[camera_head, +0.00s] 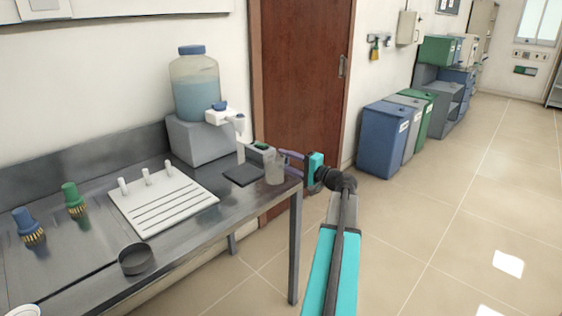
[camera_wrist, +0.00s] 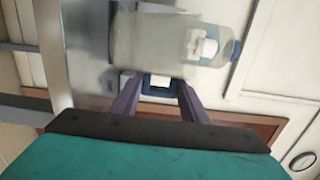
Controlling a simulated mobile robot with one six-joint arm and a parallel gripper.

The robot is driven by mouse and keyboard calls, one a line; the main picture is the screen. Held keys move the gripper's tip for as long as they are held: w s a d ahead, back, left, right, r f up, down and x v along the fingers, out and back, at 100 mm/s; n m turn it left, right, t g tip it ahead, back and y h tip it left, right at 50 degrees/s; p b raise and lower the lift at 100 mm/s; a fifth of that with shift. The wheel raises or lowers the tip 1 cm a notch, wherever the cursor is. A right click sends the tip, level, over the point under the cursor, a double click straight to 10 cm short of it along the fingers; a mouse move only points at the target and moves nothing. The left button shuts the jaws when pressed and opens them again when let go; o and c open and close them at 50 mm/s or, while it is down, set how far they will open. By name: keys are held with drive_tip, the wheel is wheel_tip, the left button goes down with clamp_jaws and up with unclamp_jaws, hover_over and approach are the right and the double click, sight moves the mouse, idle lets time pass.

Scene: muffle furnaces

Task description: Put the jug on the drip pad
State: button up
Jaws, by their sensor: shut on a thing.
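The jug (camera_head: 275,168) is a small clear, greyish vessel at the right end of the steel bench. It looks upright, just right of the drip pad and apart from it. The drip pad (camera_head: 243,174) is a flat dark square on the bench, below the tap (camera_head: 239,123) of a large bottle. My gripper (camera_head: 291,162) reaches in from the right and is shut on the jug's near side. In the wrist view its two purple fingers (camera_wrist: 158,95) flank a dark blue-grey part. I cannot tell whether the jug touches the bench.
The large bottle (camera_head: 195,88) stands on a grey block (camera_head: 203,139) behind the pad. A white drying rack (camera_head: 165,205) lies to the left, with brushes (camera_head: 74,199) and a dark round dish (camera_head: 136,259). Bins (camera_head: 385,139) stand along the wall; the floor on the right is clear.

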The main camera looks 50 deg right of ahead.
drive_tip(key=shift+w, duration=0.3)
drive_tip(key=shift+w+d+f+p, duration=0.1)
drive_tip(key=shift+w+f, duration=0.2)
drive_tip(key=shift+w, duration=1)
drive_tip(key=shift+w+d+f+p, duration=0.15)
drive_tip(key=shift+w+f, duration=0.1)
drive_tip(key=shift+w, duration=1.1)
drive_tip(key=shift+w+f+p, duration=0.1)
drive_tip(key=shift+w+f, duration=0.2)
drive_tip(key=shift+w, duration=1)
drive_tip(key=shift+w+d+f+b, duration=0.1)
drive_tip(key=shift+w+b, duration=0.4)
drive_tip(key=shift+w, duration=0.95)
drive_tip(key=shift+w+d+f+b, duration=0.15)
drive_tip(key=shift+w+b, duration=0.35)
drive_tip(key=shift+w, duration=0.9)
drive_tip(key=shift+w+d+f+b, duration=0.1)
drive_tip(key=shift+w+b, duration=0.4)
drive_tip(key=shift+w, duration=0.95)
drive_tip(key=shift+f+b, duration=0.55)
drive_tip(key=shift+f, duration=0.05)
drive_tip(key=o, duration=1.1)
drive_tip(key=s+b, duration=0.1)
drive_tip(key=s, duration=1.2)
drive_tip(key=shift+s+a, duration=0.15)
drive_tip(key=shift+s, duration=0.2)
